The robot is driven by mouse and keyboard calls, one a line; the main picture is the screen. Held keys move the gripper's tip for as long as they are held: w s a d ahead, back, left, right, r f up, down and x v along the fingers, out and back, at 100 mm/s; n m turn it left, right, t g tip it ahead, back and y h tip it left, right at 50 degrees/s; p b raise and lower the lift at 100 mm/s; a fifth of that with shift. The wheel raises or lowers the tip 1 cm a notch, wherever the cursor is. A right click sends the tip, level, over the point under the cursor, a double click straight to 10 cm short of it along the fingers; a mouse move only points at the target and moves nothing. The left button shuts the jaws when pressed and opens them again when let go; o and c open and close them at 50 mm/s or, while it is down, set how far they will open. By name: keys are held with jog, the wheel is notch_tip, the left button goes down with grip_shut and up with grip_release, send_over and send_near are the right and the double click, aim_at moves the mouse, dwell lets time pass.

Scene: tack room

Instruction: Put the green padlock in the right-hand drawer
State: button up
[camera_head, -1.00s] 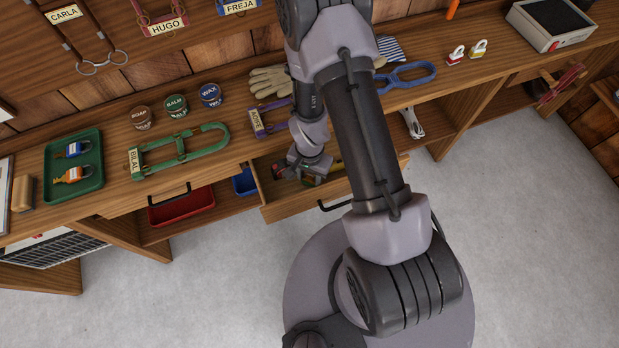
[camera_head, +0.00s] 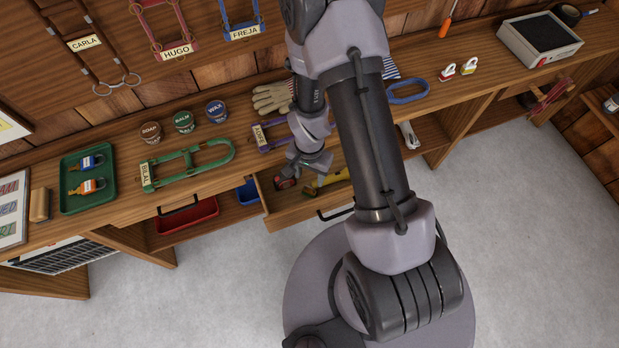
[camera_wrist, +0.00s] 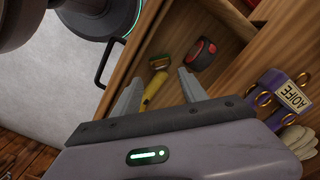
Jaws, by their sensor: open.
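The right-hand drawer (camera_head: 284,222) is pulled open below the bench; its wooden wall also shows in the wrist view (camera_wrist: 127,52). My gripper (camera_wrist: 160,84) is open above the drawer, with nothing held between its fingers. In the drawer lie a yellow-handled tool (camera_wrist: 155,88) and a round red and black item (camera_wrist: 202,54). A small greenish piece (camera_wrist: 159,62) shows at the far end of the yellow handle. I cannot tell whether it is the green padlock or part of the tool. No green padlock is clear elsewhere.
A green tray (camera_head: 72,204) holds a blue padlock (camera_head: 90,162) and an orange padlock (camera_head: 87,187). A purple AOIFE halter (camera_wrist: 275,92) and gloves (camera_head: 272,98) lie behind the drawer.

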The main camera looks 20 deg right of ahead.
notch_tip(320, 180, up, 25)
jog(key=a+n+t, duration=0.2)
jog(key=t, duration=0.1)
jog(key=s+a+r+n+t+y, duration=0.2)
jog(key=s+a+r, duration=0.1)
jog(key=s+r, duration=0.8)
notch_tip(320, 180, up, 4)
jog(key=shift+s+a+f+n+t, duration=0.2)
jog(key=shift+n+t, duration=0.1)
jog(key=shift+t, duration=0.1)
